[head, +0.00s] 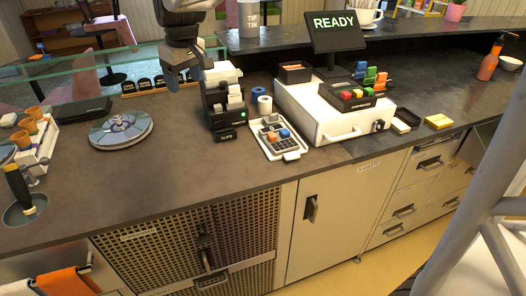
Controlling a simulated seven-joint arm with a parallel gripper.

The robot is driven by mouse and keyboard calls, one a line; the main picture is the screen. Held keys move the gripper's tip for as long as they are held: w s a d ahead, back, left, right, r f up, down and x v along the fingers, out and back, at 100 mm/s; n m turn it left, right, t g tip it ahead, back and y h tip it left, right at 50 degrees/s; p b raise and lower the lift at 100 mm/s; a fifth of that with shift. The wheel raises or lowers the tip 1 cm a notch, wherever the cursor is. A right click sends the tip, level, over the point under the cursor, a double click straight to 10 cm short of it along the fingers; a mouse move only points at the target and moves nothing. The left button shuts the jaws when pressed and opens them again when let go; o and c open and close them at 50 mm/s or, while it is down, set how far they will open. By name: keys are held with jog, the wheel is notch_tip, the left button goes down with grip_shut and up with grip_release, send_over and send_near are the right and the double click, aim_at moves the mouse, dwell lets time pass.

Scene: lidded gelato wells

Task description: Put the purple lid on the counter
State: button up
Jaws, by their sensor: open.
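I see no lid that is clearly purple in the head view. My gripper (188,76) hangs at the top middle, pointing down, above the back of the counter near a black slip printer. It is open, and I see nothing between its fingers. The dark brown counter (165,180) runs across the view, with a bare stretch at front left.
The black slip printer (228,112), a card terminal (278,138) and a white cash drawer (320,115) with a READY screen (335,27) crowd the middle. A glass ledge (110,62) runs behind. A tray of cones (38,140) and a round sink with a scoop (25,205) stand left.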

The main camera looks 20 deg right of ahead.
jog(key=s+d+f+m, duration=0.2)
jog(key=s+d+f, duration=0.1)
jog(key=s, duration=0.8)
jog(key=s+d+f+m, duration=0.2)
jog(key=s+d, duration=0.3)
jog(key=s, duration=0.6)
jog(key=s+d+f+m, duration=0.3)
jog(key=s+d+f, duration=0.1)
jog(key=s, duration=0.7)
jog(key=shift+f+t+h, duration=0.4)
jog(key=shift+f, duration=0.2)
